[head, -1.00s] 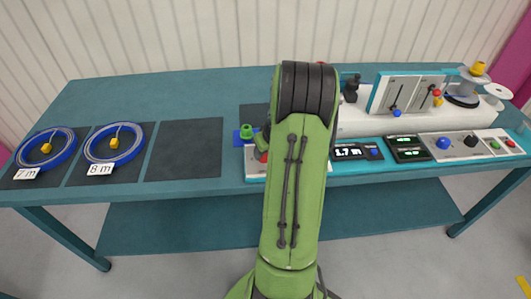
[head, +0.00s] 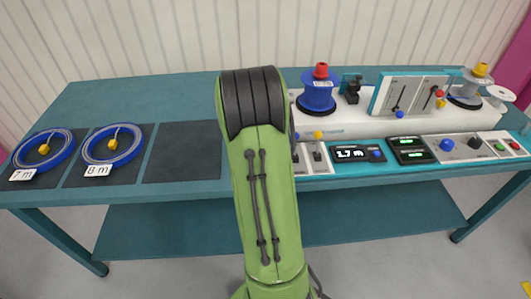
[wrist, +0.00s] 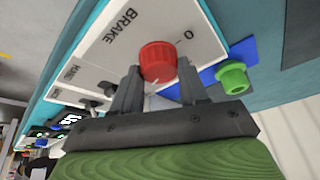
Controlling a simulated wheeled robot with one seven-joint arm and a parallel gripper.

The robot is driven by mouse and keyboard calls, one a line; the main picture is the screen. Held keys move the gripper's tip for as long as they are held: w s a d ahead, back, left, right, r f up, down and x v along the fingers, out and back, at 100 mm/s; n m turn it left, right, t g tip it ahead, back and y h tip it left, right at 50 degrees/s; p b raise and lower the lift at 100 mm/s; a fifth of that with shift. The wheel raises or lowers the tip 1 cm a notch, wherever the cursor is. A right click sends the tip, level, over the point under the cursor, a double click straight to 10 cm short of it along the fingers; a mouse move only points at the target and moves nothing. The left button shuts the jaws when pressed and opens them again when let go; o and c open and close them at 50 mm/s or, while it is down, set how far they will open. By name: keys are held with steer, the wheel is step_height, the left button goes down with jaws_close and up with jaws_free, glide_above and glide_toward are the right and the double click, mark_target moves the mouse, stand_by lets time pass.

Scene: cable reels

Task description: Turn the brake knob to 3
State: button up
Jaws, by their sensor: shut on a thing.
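The red brake knob (wrist: 157,60) sits on a white panel (wrist: 100,52) marked BRAKE in the wrist view. A 0 with a short tick is printed beside the knob; the other scale marks, including 3, are not visible. I cannot tell where the knob points. My gripper (wrist: 160,84) has its two dark fingers on either side of the knob and is shut on it. In the head view my green arm hides the gripper and the brake knob.
A green knob (wrist: 232,77) on a blue piece stands close beside my gripper's right finger. Small dark levers (wrist: 95,104) are on the left. In the head view, a blue reel (head: 318,95) stands behind the panels, and a 1.7 m display (head: 350,154) is right of my arm.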

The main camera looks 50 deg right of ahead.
steer(key=shift+w+a+m+g, duration=0.1)
steer(key=shift+m+g, duration=0.7)
steer(key=shift+m, duration=1.2)
steer(key=o, duration=1.1)
steer(key=shift+c, duration=0.2)
steer(key=p+v, duration=0.4)
steer(key=v, duration=1.1)
steer(key=shift+a+r, duration=0.2)
steer(key=shift+r, duration=0.1)
